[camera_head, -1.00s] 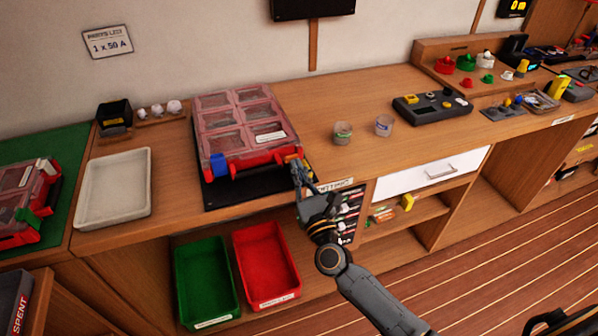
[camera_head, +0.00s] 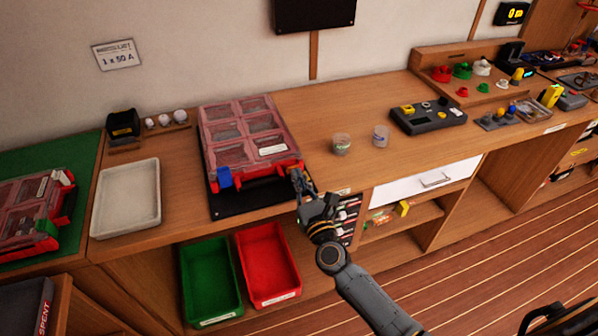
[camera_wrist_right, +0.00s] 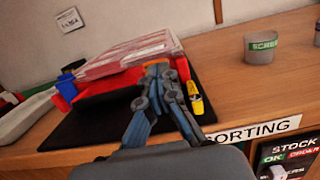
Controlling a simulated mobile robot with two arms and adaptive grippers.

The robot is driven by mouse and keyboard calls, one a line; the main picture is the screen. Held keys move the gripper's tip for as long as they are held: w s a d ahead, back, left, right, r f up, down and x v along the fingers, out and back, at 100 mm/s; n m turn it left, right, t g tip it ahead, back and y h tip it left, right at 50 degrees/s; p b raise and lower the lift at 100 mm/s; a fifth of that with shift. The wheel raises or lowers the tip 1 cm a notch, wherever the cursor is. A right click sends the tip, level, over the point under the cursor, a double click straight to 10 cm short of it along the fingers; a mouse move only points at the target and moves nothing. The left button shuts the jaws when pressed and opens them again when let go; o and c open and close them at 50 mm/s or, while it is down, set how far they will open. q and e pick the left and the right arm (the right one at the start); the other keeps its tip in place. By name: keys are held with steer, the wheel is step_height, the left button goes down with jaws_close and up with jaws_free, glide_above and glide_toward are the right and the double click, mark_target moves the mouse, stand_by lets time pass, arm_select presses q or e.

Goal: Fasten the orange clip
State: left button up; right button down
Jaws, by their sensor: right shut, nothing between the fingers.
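The red case (camera_head: 262,184) with a clear pinkish compartment lid stands on a black mat, lid down. A blue clip (camera_head: 224,177) is at the left of its front. The orange clip (camera_wrist_right: 155,62) shows as a small orange patch at the case's front right in the right wrist view, mostly hidden behind my fingers. My right gripper (camera_head: 298,178) is shut and empty at that corner; its fingertips also show in the wrist view (camera_wrist_right: 158,75). I cannot tell whether they touch the clip, or whether it is latched. My left gripper is not in view.
A white tray (camera_head: 126,198) lies left of the case. Another red case (camera_head: 36,212) lies on a green mat (camera_head: 92,160). Two small cups, one of them green-labelled (camera_head: 341,144), stand right. Green (camera_head: 207,282) and red (camera_head: 268,262) bins sit below the counter's front edge.

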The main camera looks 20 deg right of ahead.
mark_target(294, 167)
steer(key=r+p, duration=0.1)
steer(key=p, duration=0.1)
steer(key=g+p, duration=0.1)
steer(key=p, duration=0.2)
steer(key=shift+w+r, duration=0.2)
steer(key=shift+r, duration=0.2)
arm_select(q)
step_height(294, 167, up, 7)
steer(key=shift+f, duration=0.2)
arm_select(e)
steer(key=shift+w, duration=0.2)
steer(key=shift+w+a+r+p, duration=0.1)
steer(key=shift+w+r+p, duration=0.1)
steer(key=shift+w+r, duration=0.4)
steer(key=shift+w+r+p, duration=0.15)
steer(key=shift+w+r, duration=0.2)
steer(key=shift+w, duration=0.3)
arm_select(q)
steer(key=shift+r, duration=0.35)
arm_select(e)
steer(key=shift+f, duration=0.1)
